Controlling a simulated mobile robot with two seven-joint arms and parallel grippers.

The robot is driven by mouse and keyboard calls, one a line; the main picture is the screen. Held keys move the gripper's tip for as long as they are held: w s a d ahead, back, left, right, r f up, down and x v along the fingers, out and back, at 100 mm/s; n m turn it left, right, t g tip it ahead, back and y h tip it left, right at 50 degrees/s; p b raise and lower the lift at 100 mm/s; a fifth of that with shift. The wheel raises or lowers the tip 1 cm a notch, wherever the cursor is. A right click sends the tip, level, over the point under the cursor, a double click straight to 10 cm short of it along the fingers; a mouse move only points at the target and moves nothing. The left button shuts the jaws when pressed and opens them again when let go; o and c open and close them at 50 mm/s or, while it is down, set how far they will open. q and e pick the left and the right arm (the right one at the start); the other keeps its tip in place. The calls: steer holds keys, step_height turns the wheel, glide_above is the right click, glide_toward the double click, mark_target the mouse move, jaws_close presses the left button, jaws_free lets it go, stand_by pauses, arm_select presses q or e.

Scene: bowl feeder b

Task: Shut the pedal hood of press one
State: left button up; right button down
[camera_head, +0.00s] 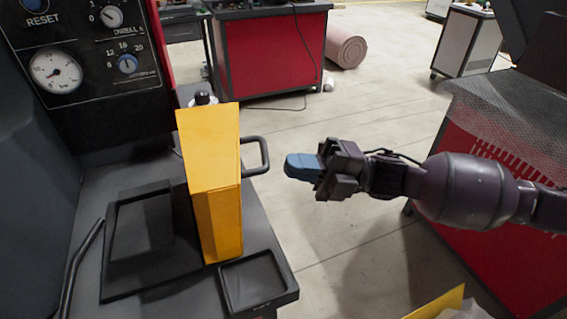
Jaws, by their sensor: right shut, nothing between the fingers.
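A yellow, box-like hood (213,165) stands upright on the dark press table at the left. A black loop handle (262,155) sticks out from its right side. I take it for the pedal hood, but I see no pedal and cannot tell its hinge. My right gripper (302,166) comes in from the right, with blue fingertips shut and empty. It is in the air just right of the handle, with a small gap between them in the picture. My left gripper is not in view.
A control panel with a gauge (56,71) and dials rises at the left. A shallow black tray (252,282) lies at the table's front corner. A red cabinet (480,190) with mesh on top stands at the right. A yellow edge (440,303) shows at the bottom. Floor between is clear.

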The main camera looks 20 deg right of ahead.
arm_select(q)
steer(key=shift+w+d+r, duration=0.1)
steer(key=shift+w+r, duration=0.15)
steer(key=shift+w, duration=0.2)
arm_select(e)
steer(key=shift+x, duration=1.15)
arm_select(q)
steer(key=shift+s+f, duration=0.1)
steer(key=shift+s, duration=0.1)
arm_select(e)
steer(key=shift+r, duration=0.1)
